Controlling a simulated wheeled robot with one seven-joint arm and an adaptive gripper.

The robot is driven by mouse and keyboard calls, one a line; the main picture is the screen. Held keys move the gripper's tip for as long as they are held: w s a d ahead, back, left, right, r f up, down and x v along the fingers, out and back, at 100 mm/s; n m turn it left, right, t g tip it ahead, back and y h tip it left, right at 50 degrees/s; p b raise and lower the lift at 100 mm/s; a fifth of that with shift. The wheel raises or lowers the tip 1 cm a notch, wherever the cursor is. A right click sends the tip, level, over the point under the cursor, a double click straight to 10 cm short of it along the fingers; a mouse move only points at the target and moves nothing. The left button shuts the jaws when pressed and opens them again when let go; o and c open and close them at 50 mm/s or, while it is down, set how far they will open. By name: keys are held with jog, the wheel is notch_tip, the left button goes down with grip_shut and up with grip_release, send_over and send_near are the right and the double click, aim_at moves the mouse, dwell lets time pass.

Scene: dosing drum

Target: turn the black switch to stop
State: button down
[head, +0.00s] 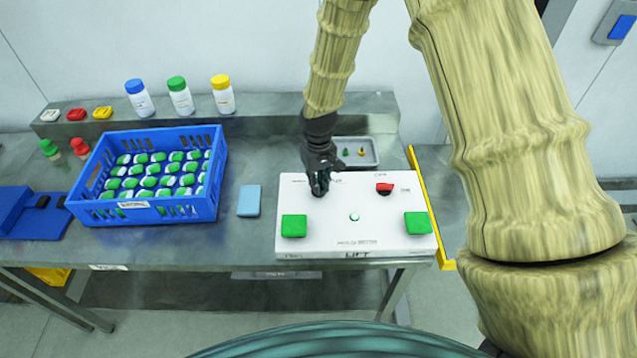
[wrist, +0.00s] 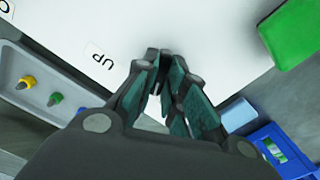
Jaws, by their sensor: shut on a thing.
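The white control panel (head: 354,242) lies on the steel table, with printed labels on its top. My gripper (head: 319,188) points down at the panel's upper left part, and its fingers are closed together on the black switch. The switch is almost wholly hidden by the fingers, so its angle cannot be told. In the wrist view the fingertips (wrist: 165,75) are close together above the white panel, near a label reading UP (wrist: 99,55).
The panel has two green buttons, left (head: 294,226) and right (head: 418,223), and a red switch (head: 384,188). A grey tray (head: 373,162) lies behind it. A blue crate (head: 150,211) and a light blue block (head: 249,201) stand to the left. A yellow strip (head: 424,195) runs along the right.

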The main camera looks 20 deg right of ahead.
jog(key=m, duration=0.4)
jog(key=shift+m+b, duration=0.3)
jog(key=shift+m, duration=0.1)
dwell(0.4)
jog(key=c, duration=1.5)
grip_release()
notch_tip(320, 180, up, 12)
jog(key=shift+r, duration=0.1)
